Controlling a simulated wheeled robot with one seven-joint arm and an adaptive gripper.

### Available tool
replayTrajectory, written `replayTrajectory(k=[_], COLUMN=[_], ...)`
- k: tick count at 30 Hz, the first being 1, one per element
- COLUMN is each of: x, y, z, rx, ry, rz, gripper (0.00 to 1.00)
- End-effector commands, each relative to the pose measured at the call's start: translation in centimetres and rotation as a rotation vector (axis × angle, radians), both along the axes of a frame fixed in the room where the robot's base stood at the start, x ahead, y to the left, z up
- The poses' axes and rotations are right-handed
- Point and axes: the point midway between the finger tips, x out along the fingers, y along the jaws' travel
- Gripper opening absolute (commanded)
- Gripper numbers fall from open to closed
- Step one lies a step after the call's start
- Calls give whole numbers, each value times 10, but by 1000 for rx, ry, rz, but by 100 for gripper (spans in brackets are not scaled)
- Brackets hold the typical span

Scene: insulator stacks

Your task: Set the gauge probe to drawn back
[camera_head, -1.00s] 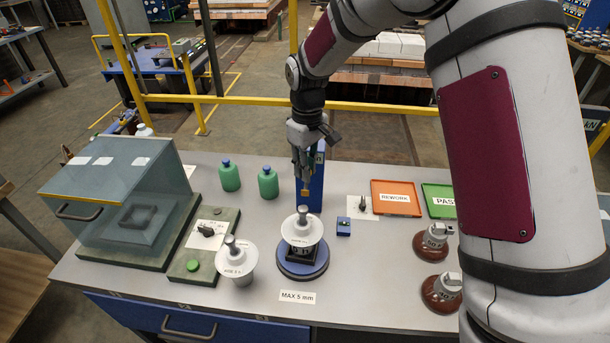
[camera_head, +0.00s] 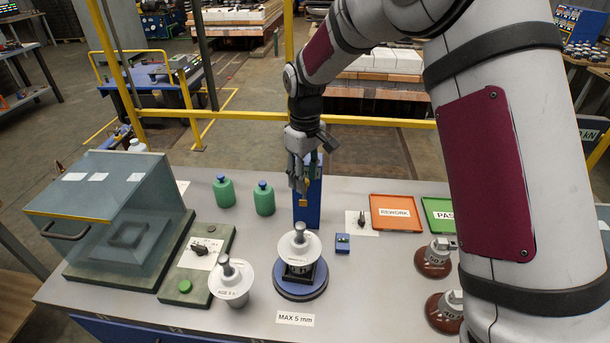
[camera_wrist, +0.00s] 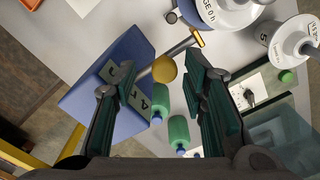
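The blue gauge body (camera_head: 309,197) stands at the back of the table, behind a white-capped insulator stack (camera_head: 299,246) on a round blue base (camera_head: 301,290). In the wrist view the gauge (camera_wrist: 92,100) shows a label, partly hidden by a finger. The gauge probe is a silver rod (camera_wrist: 183,46) with a round yellow knob (camera_wrist: 165,68), pointing towards the insulator. A small yellow bar (camera_wrist: 198,38) is at the rod's far end. My gripper (camera_head: 299,188) is at the gauge, pointing down. Its fingers are open, one on each side of the knob, with a visible gap on the right.
Left of the insulator are a second insulator (camera_head: 232,282), a switch panel (camera_head: 199,262) with a green button, and a glass-lidded box (camera_head: 125,205). Green bottles (camera_head: 224,192) stand behind. A small blue box (camera_head: 342,243), an orange tray (camera_head: 395,225) and brown insulators (camera_head: 434,259) are right.

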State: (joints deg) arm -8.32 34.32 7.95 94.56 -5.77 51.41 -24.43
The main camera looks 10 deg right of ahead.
Motion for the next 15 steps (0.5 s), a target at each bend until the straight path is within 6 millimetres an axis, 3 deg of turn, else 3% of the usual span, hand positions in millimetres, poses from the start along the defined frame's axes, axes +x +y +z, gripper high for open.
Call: replayTrajectory(k=[5, 15], x=[1, 1], y=[0, 0], z=[15, 81], rx=[1, 1], ry=[-3, -4], rz=[0, 0], gripper=[39, 39])
